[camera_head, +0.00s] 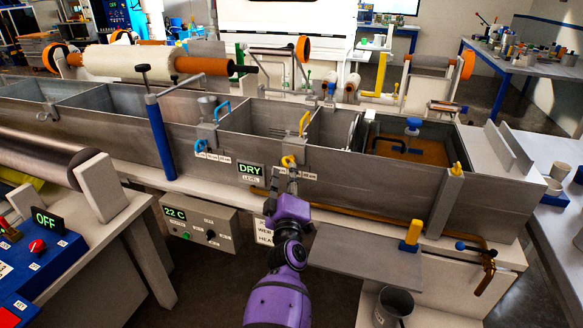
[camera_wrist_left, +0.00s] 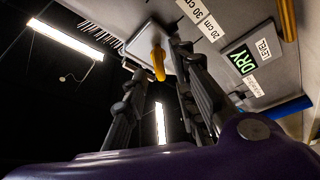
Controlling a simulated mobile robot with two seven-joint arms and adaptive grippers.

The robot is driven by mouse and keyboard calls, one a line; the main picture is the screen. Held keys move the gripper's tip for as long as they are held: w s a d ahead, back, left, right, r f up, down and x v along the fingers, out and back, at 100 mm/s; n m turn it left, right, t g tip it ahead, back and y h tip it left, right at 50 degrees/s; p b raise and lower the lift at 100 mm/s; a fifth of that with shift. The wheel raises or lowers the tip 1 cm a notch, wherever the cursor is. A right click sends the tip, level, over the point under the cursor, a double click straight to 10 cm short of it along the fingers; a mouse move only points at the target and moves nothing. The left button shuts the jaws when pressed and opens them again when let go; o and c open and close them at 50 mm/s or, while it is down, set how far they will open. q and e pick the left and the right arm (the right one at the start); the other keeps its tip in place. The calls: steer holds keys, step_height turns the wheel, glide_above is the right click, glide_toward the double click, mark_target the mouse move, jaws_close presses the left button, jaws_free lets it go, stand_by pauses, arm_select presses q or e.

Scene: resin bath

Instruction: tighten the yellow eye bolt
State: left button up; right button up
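The yellow eye bolt (camera_head: 289,161) is on the front wall of the long grey tank, left of the middle of its right half, beside small white scale labels. In the left wrist view the yellow piece (camera_wrist_left: 158,63) sits against a pale plate, between and beyond the fingertips. My left gripper (camera_head: 292,184) is just below and in front of the eye bolt in the head view. In the left wrist view my left gripper (camera_wrist_left: 156,62) has its fingers apart, with a gap on both sides of the yellow piece; contact is not clear. My right gripper is not in view.
The grey tank (camera_head: 350,180) spans the scene. A yellow lever (camera_head: 304,123) stands above the eye bolt. A blue ring (camera_head: 201,146) and blue post (camera_head: 158,138) are to the left. A DRY display (camera_head: 250,169), control box (camera_head: 205,230) and brown pipe (camera_head: 350,211) lie nearby.

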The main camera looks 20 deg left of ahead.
arm_select(q)
steer(key=shift+x, duration=1.75)
steer(key=shift+d, duration=0.1)
steer(key=shift+c, duration=0.2)
jaws_close()
